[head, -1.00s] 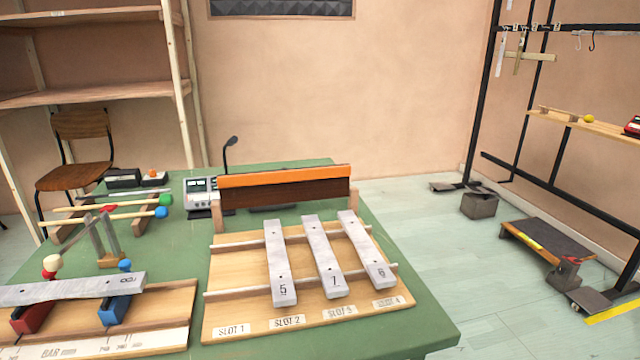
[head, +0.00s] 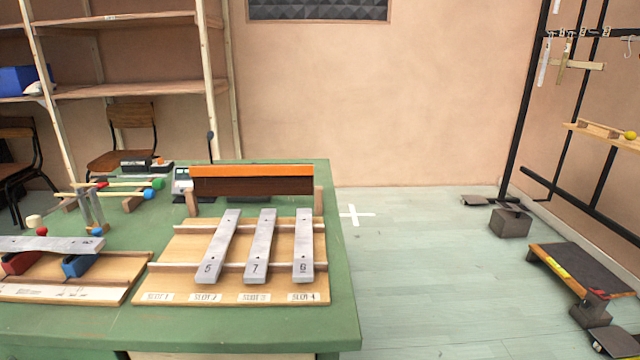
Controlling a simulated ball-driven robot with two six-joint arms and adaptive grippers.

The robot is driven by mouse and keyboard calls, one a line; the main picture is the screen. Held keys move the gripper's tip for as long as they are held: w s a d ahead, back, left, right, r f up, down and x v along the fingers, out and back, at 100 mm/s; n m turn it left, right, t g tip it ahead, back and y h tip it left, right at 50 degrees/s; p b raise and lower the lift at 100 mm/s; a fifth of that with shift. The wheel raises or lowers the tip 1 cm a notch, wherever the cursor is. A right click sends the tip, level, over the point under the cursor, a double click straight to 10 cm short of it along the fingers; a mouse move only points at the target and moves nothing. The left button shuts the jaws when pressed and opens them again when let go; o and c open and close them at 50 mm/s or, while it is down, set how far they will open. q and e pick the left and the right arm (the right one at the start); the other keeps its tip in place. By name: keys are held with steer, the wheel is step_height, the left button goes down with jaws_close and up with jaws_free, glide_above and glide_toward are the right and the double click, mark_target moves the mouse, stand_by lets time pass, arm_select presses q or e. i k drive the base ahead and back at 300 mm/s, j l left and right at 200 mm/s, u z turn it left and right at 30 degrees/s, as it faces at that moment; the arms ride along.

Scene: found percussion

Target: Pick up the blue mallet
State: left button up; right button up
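The blue mallet has a round blue head (head: 148,194) and a pale wooden stick. It lies roughly level across a small wooden rack on the left part of the green table, in the head view, with its head to the right. A green-headed mallet (head: 158,183) lies just behind it on the same rack. A red head (head: 102,184) shows near the sticks, partly behind grey upright posts (head: 92,208). Neither of my grippers is in view.
The green table (head: 240,327) bears a slotted wooden board (head: 190,245) with three numbered grey bars and an orange-topped dark panel (head: 250,180). A long grey bar (head: 45,244) lies on red and blue blocks at front left. Open floor is right of the table.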

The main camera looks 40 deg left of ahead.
mark_target(148, 194)
steer(key=i+l+z, duration=0.15)
steer(key=i+l, duration=0.95)
steer(key=i+u, duration=0.45)
steer(key=i+l+u, duration=0.3)
steer(key=i+u, duration=0.2)
steer(key=i+j+u, duration=0.1)
steer(key=i+u, duration=0.2)
steer(key=u, duration=0.2)
steer(key=i+u, duration=0.25)
steer(key=u, duration=0.2)
steer(key=i+l+u, duration=0.15)
steer(key=i+u, duration=0.15)
steer(key=u, duration=0.2)
steer(key=i+l+u, duration=0.2)
steer(key=u, duration=0.3)
steer(key=i+l+u, duration=0.25)
steer(key=u, duration=0.2)
steer(key=i+l+u, duration=0.2)
steer(key=u, duration=0.2)
steer(key=i+l+u, duration=0.2)
steer(key=u, duration=0.2)
steer(key=i+l+u, duration=0.15)
steer(key=l+u, duration=0.25)
steer(key=i+l+u, duration=0.1)
steer(key=l+u, duration=0.15)
steer(key=u, duration=0.15)
steer(key=k, duration=0.35)
